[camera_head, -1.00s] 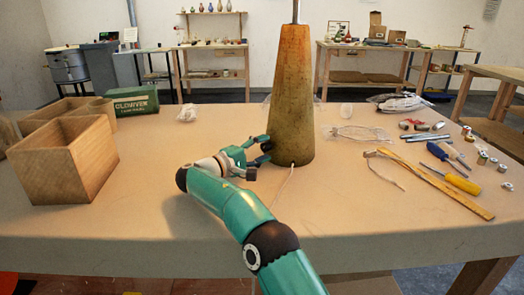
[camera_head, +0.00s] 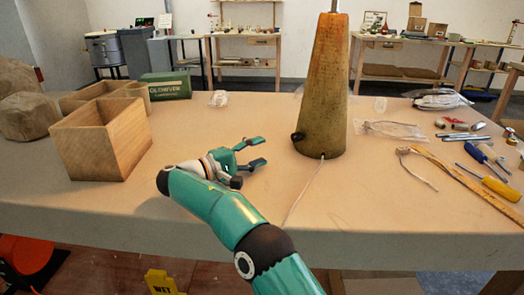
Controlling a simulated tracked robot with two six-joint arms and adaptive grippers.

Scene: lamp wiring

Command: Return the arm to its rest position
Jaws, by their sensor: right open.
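The tall tapered lamp body (camera_head: 326,95) stands upright on the table, with a metal rod at its top. A small black part (camera_head: 297,137) shows on its lower left side. A white cord (camera_head: 303,192) runs from its base toward the table's front edge. My right gripper (camera_head: 258,152) is open and empty, left of the lamp body and apart from it, its fingers pointing right. My teal right arm reaches in from the bottom of the picture. My left gripper is not in view.
Wooden boxes (camera_head: 101,151) and a green box (camera_head: 167,87) stand at the left. A wooden ruler (camera_head: 462,183), screwdrivers (camera_head: 497,186), small metal parts and a bagged item (camera_head: 394,130) lie at the right. The table's front middle is mostly clear.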

